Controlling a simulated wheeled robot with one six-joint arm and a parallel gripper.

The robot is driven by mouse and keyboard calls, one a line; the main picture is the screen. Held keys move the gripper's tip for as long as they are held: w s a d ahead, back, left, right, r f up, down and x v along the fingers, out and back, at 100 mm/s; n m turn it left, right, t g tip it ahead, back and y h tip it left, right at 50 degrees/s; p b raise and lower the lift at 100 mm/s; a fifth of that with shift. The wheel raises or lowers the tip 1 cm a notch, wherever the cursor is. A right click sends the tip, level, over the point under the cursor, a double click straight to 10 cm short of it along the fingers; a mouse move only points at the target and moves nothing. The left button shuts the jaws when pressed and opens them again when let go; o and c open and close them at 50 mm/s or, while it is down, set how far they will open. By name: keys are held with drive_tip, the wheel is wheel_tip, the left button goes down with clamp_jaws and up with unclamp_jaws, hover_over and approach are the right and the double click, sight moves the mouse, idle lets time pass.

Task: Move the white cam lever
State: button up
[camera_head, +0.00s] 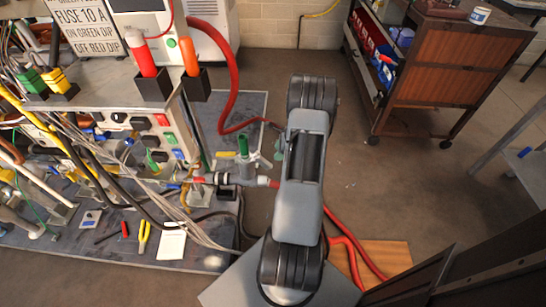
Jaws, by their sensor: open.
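A horizontal hose coupling (228,180) with dark bands sticks out from the right side of the bench equipment, left of my arm. A small pale piece (263,181) shows at its right end, close to my arm's edge. I cannot tell for sure whether this is the white cam lever. My grey arm with black joints stands over the middle of the view and hides what lies right behind it. I cannot make out my gripper; it seems hidden by the arm.
A green handle (243,145) stands upright just above the coupling. Many cables and tools crowd the bench (170,245) at left. A red hose (235,85) loops behind. A brown cart (440,60) stands at upper right. The floor (400,190) right of my arm is mostly open.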

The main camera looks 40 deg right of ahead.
drive_tip(key=shift+v, duration=1.65)
